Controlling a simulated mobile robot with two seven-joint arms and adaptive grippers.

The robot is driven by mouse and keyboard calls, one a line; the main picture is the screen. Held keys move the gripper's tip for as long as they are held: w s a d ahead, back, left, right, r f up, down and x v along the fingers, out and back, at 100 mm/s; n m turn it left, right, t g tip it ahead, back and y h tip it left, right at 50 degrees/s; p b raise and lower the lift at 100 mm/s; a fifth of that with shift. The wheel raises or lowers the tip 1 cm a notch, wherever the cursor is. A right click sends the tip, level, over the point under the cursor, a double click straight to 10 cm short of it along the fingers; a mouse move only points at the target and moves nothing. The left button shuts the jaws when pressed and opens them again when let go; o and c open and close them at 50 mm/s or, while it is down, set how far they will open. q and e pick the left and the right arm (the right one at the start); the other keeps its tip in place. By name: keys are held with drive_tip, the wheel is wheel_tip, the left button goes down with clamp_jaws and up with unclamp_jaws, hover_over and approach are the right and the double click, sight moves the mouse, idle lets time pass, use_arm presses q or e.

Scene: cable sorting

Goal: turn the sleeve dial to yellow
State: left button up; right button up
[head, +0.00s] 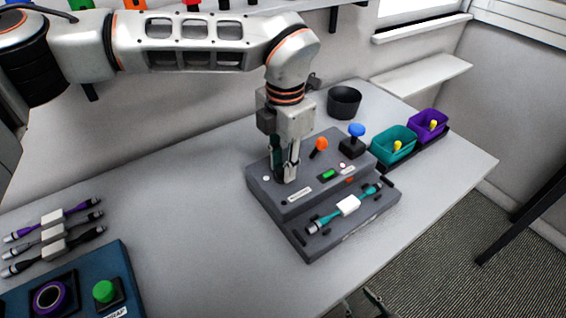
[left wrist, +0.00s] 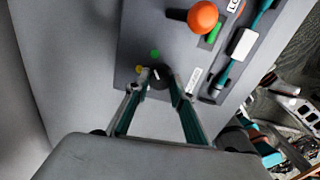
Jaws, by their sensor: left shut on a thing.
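The sleeve dial (left wrist: 161,79) is a small dark knob on the grey console (head: 272,193), mostly covered by my fingers. My left gripper (head: 285,178) points down at the console's upper left and is shut on the dial. In the left wrist view its fingertips (left wrist: 160,82) stand on either side of the knob. A green dot (left wrist: 154,54) shows beside the dial. What seem to be my right gripper's fingertips (head: 372,299) show small at the bottom edge.
The console has an orange-knobbed lever (head: 321,144), a blue-topped control (head: 357,130) and a teal cable (head: 348,206) on its lower step. Teal (head: 394,154) and purple (head: 428,133) bins and a black cup (head: 344,101) stand behind. Several cables and a blue box (head: 122,262) lie left.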

use_arm(q)
drive_tip(key=n, duration=1)
drive_tip(key=shift+n, duration=0.3)
idle(0.4)
drive_tip(key=o, duration=1.1)
drive_tip(key=shift+o, duration=0.2)
wheel_tip(320, 180, up, 12)
drive_tip(key=shift+d, duration=0.25)
